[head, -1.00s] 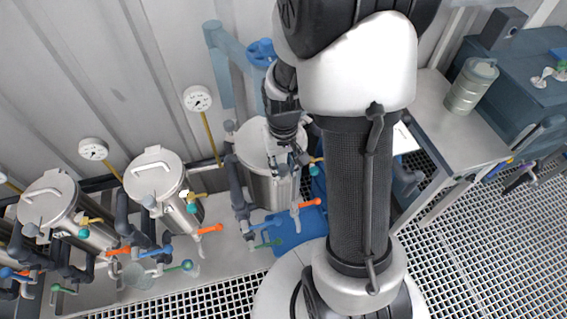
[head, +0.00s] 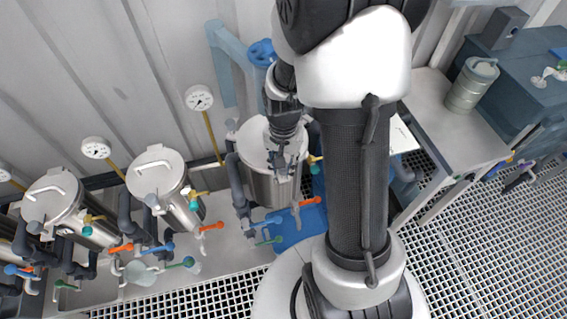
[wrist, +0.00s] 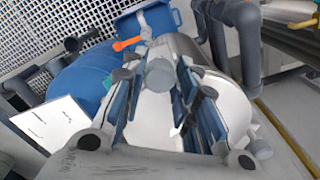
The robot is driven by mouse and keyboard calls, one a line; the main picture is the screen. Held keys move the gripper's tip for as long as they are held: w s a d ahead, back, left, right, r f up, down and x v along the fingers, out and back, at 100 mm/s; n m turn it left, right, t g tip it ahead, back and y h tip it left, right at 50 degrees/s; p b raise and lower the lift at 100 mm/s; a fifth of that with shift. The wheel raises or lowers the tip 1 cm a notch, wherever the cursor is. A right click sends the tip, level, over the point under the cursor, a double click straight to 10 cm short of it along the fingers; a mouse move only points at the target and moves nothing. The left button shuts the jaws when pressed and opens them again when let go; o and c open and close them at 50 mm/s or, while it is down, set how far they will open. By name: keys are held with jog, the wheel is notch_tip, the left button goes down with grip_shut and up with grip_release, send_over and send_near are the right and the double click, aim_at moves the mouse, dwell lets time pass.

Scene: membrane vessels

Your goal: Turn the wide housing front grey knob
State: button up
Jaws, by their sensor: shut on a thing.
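The wide housing (head: 258,160) is the steel vessel right of the two narrower ones in the head view. It also shows, pale and rounded, in the wrist view (wrist: 235,105). The front grey knob (wrist: 160,74) is a round grey disc on the housing, between the fingertips of my gripper (wrist: 158,80). My gripper is shut on this knob, one finger on each side. In the head view my gripper (head: 281,160) is over the front of the housing and hides the knob.
An orange-handled valve (head: 306,201) and a green-handled valve (head: 270,241) sit below the housing. Narrower steel vessels (head: 160,172) with pipes stand to the left. A blue container (head: 300,225) is on the floor below. A bench (head: 455,130) stands at the right.

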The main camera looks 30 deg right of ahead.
dwell(0.4)
jog(key=o, duration=1.1)
jog(key=shift+c, duration=0.2)
jog(key=shift+r, duration=0.1)
notch_tip(320, 180, up, 12)
